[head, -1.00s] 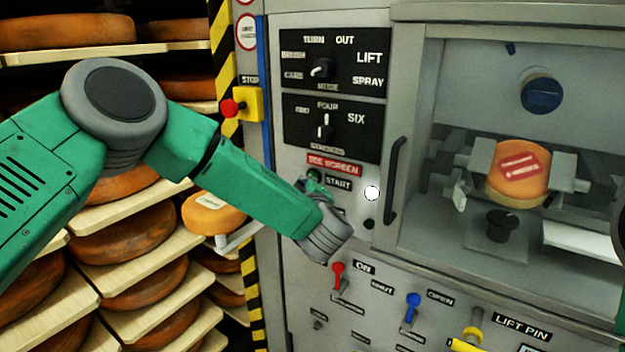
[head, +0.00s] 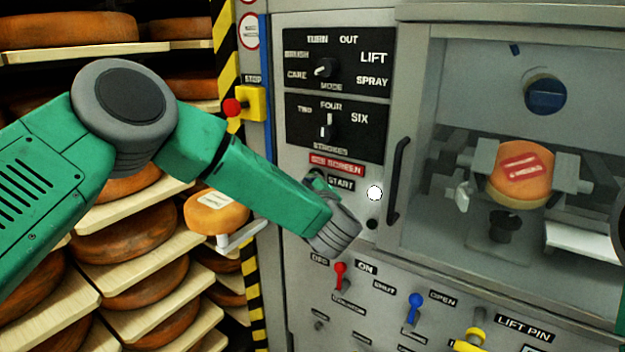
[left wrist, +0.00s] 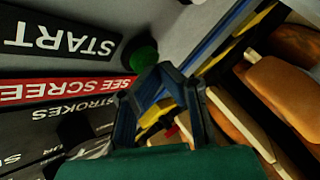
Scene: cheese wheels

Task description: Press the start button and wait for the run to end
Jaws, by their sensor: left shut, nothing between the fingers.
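The green start button (left wrist: 140,54) shows in the left wrist view beside the START label (left wrist: 62,39). In the head view the START label (head: 341,184) is on the grey machine front, and my left forearm and wrist cover part of the panel next to it. My left gripper (left wrist: 163,72) is shut and empty, with its fingertips close to the button's rim. I cannot tell whether they touch it. In the head view its fingers are mostly hidden. My right gripper is not in view.
A white round lamp (head: 375,193) is right of START. A red stop button (head: 232,107) on a yellow box is at upper left. A door handle (head: 398,182) and coloured levers are nearby. A cheese wheel (head: 520,172) sits inside the machine. Cheese shelves stand at left.

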